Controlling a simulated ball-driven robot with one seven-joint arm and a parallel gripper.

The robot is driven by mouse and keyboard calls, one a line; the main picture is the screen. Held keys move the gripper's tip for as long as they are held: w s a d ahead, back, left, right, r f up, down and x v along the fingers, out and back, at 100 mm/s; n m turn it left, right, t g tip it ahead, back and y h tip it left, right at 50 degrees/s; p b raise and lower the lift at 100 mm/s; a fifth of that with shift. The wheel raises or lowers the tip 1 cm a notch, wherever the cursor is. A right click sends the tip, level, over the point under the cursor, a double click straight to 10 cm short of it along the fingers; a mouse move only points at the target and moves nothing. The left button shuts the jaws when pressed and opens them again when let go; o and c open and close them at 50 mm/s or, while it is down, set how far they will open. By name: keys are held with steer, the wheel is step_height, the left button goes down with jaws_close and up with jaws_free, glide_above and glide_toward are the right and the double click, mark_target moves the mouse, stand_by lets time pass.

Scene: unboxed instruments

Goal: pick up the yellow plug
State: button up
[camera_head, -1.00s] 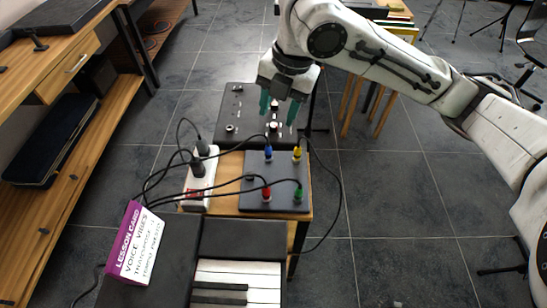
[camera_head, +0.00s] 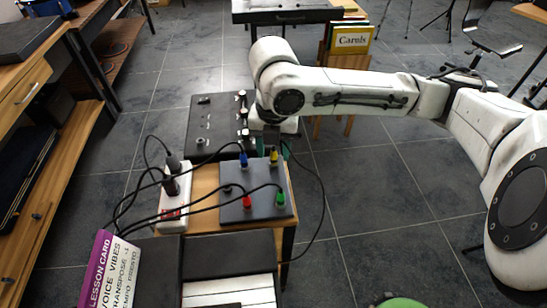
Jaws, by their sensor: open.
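The yellow plug (camera_head: 274,157) stands upright at the back right of a dark plug board (camera_head: 237,209), with a black cable attached. My gripper (camera_head: 272,149) points down at the plug, its teal fingers apart. One finger shows to the left of the plug and one to the right; I cannot tell how deep they are or whether they touch it. The jaws are empty of any visible grip. The upper part of the plug and the finger roots are partly hidden by my wrist.
Blue (camera_head: 243,160), red (camera_head: 247,202) and green (camera_head: 280,199) plugs with cables share the board. A white power strip (camera_head: 173,204) stands to the left. A black knobbed panel (camera_head: 207,120) lies behind. A purple lesson card (camera_head: 98,270) and keyboard (camera_head: 228,291) are in front.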

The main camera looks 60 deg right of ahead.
step_height(320, 180, down, 2)
steer(key=shift+f, duration=0.1)
jaws_close()
stand_by(0.5)
